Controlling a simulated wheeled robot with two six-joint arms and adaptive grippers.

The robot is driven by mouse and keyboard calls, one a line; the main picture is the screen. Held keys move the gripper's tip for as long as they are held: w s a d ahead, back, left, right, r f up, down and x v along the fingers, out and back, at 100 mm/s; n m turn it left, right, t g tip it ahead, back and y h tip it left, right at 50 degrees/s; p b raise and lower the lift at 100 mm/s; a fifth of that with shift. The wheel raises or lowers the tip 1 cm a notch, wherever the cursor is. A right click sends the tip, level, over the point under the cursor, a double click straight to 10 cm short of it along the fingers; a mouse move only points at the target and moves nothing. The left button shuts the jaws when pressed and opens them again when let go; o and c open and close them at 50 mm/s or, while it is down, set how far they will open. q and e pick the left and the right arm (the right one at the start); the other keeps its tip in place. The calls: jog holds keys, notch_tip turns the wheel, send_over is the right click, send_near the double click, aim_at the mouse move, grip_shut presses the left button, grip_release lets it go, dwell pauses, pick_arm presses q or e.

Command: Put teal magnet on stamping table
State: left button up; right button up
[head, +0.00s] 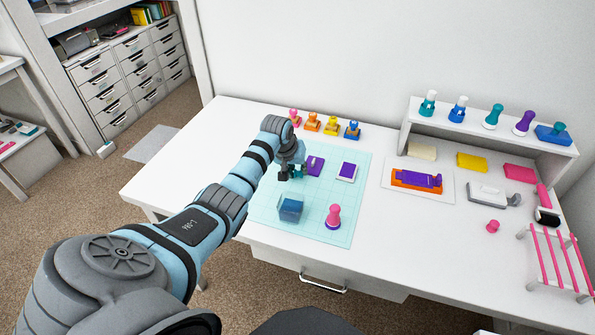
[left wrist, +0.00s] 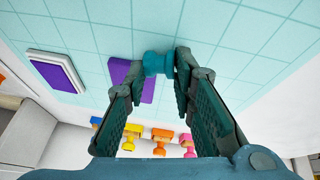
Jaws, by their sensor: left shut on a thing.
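The teal magnet (left wrist: 157,63) is a small knob-shaped piece between my left fingertips in the left wrist view. My left gripper (head: 290,172) is shut on it, over the upper part of the light-teal grid mat (head: 262,207) on the white stamping table (head: 190,150). A purple square (head: 315,167) lies just right of the gripper, and the magnet overlaps its edge in the left wrist view. In the head view the fingers largely hide the magnet. I cannot tell whether it touches the mat. My right gripper is not in view.
A blue translucent block (head: 291,210) and a pink stamp (head: 333,216) stand on the mat. A white-edged purple pad (head: 347,172) lies right of the purple square. Several colored stamps line the back. A shelf with stamps (head: 490,133) and a pink-barred rack (head: 556,262) stand right.

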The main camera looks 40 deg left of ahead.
pick_arm(q)
notch_tip(320, 180, up, 20)
jog(key=p, duration=0.4)
jog(key=m+t+h+b, duration=0.2)
jog(key=m+b, duration=0.3)
jog(key=b, duration=0.3)
send_near(305, 181)
jog(key=w+f, duration=0.2)
jog(key=w+d+f, duration=0.1)
jog(key=w+f, duration=0.1)
jog(key=w, duration=0.1)
jog(key=shift+w, duration=0.25)
jog(key=shift+f, duration=0.2)
jog(key=o, duration=1)
